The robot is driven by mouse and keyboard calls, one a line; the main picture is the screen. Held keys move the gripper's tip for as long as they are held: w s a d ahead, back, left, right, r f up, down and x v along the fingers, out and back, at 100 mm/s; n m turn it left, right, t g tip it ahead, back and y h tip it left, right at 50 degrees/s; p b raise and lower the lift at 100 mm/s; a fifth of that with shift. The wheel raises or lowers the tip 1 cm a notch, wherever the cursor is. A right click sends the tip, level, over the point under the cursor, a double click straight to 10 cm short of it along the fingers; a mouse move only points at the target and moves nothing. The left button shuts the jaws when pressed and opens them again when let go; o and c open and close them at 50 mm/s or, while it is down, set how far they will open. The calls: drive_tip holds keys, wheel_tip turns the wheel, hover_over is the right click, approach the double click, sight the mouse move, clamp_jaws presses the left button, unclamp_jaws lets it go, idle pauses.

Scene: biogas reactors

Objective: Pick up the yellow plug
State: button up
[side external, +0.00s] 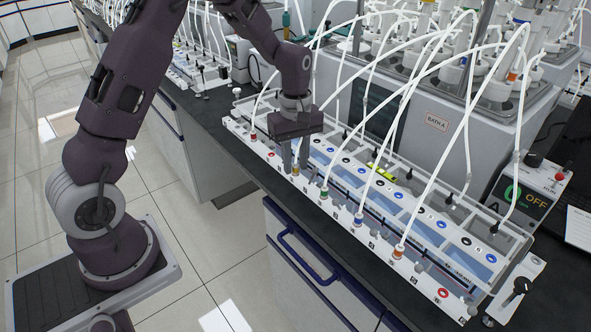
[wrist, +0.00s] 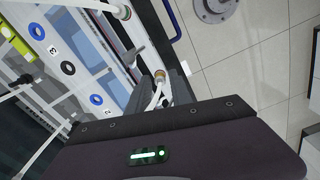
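The yellow plug (side external: 295,171) sits in the front row of the long white rack (side external: 262,146), between the red and green plugs. It also shows in the wrist view (wrist: 159,75), with a white tube curving from it. My gripper (side external: 295,164) points down over the front row, one finger on each side of the yellow plug. The fingers look apart, with the plug between them and no clear grip on it. In the wrist view my gripper (wrist: 164,88) partly hides the tube and the rack.
Red (side external: 253,136), green (side external: 324,192), blue (side external: 358,218) and orange (side external: 398,252) plugs with white tubes stand in the same row. A yellow-green item (side external: 381,172) lies farther back on the rack. Tubes arch overhead from the bath (side external: 450,135). A control box (side external: 530,190) stands at right.

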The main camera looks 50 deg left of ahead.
sight(295, 165)
clamp_jaws()
wheel_tip(295, 165, up, 10)
idle(0.4)
drive_tip(key=shift+r, duration=0.1)
drive_tip(key=shift+r, duration=1.45)
